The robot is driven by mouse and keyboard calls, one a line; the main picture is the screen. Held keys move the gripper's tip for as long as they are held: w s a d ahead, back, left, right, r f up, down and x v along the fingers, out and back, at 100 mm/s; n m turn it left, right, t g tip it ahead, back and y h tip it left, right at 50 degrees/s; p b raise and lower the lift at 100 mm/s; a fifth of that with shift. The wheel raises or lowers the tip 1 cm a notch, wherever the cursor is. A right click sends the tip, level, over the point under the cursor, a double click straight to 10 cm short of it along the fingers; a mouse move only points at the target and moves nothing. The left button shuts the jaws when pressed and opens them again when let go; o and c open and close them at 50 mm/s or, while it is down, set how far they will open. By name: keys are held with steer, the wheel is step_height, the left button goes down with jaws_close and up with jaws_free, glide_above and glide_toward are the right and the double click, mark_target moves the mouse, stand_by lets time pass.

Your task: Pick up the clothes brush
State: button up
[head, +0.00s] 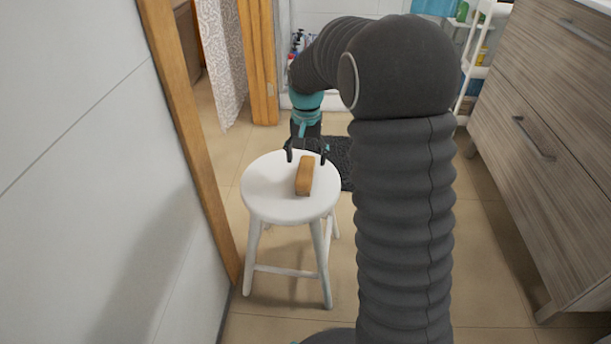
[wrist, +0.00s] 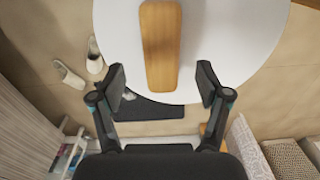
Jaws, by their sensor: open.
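The clothes brush (head: 304,176) is a long wooden block lying on the seat of a round white stool (head: 262,190). In the wrist view the brush (wrist: 160,45) shows as a light wooden bar on the white seat (wrist: 225,50), running up the picture. My gripper (head: 306,160) is at the far side of the stool, by the far end of the brush. In the wrist view my gripper (wrist: 160,84) is open, with one finger on each side of the brush's near end. Nothing is held. I cannot tell the exact height of the fingertips above the seat.
A wooden door frame (head: 190,130) and a pale wall (head: 90,150) stand to the left. A wooden drawer cabinet (head: 545,130) is on the right. A dark mat (head: 342,165) lies behind the stool. White slippers (wrist: 70,75) lie on the floor.

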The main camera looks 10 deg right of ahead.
mark_target(306, 168)
steer(key=shift+w+f+b, duration=0.1)
steer(key=shift+f+b, duration=0.2)
steer(key=shift+f, duration=2.5)
steer(key=c, duration=1.3)
